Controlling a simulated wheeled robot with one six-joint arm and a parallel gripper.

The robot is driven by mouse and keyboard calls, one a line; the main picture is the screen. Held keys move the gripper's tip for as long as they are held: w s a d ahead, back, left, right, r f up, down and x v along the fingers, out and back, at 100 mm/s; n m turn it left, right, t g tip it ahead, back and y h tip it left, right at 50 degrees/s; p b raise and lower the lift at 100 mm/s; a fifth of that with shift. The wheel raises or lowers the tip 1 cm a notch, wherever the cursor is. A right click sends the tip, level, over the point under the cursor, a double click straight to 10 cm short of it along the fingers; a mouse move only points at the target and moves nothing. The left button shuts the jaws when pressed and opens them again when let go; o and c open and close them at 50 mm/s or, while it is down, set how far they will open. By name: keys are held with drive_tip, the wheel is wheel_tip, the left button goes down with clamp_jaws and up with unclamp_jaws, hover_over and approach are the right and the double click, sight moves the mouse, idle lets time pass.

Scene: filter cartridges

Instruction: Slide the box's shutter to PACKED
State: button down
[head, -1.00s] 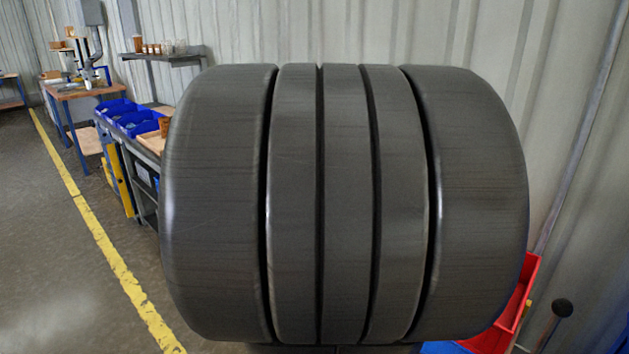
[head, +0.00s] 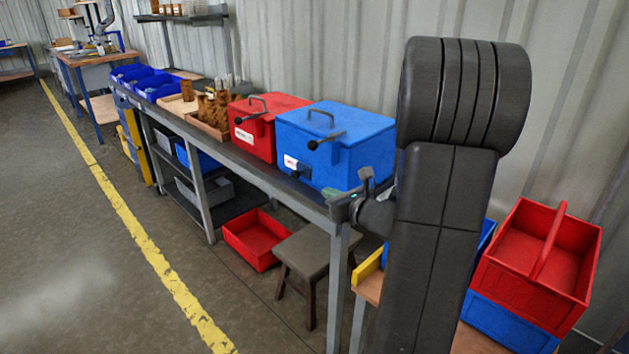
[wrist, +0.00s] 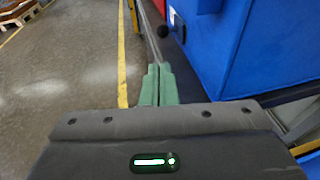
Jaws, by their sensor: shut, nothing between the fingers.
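A blue box (head: 345,140) with a top handle and a black ball-ended lever (head: 313,145) stands near the bench's right end. Its left face has a small white-and-red label (head: 290,162) and a dark part (head: 302,172) beside it; the shutter's position is too small to read. A red box (head: 273,115) with a similar lever and a white label stands behind it. My gripper (head: 331,194) is shut and empty, just in front of the blue box. In the wrist view, its green fingers (wrist: 159,72) are together, left of the blue box (wrist: 245,50), apart from the black ball (wrist: 162,31).
The grey bench (head: 265,172) carries brown cartridges (head: 213,105) and blue bins (head: 150,83). A stool (head: 308,252) and a red tray (head: 257,240) are below. A red carrier (head: 540,255) stands at the right. The floor left of the bench is open.

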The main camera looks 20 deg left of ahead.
sight(297, 176)
drive_tip(key=shift+w, duration=0.2)
drive_tip(key=x, duration=1.4)
drive_tip(key=shift+w, duration=0.1)
drive_tip(key=a, duration=0.2)
drive_tip(key=w+a, duration=0.2)
drive_tip(key=a, duration=0.1)
drive_tip(key=shift+w+a+b, duration=0.15)
drive_tip(key=shift+a+b, duration=0.15)
drive_tip(key=shift+b, duration=0.1)
drive_tip(key=shift+a+r, duration=0.1)
drive_tip(key=shift+a, duration=0.1)
drive_tip(key=shift+w+r, duration=0.1)
drive_tip(key=shift+r, duration=0.1)
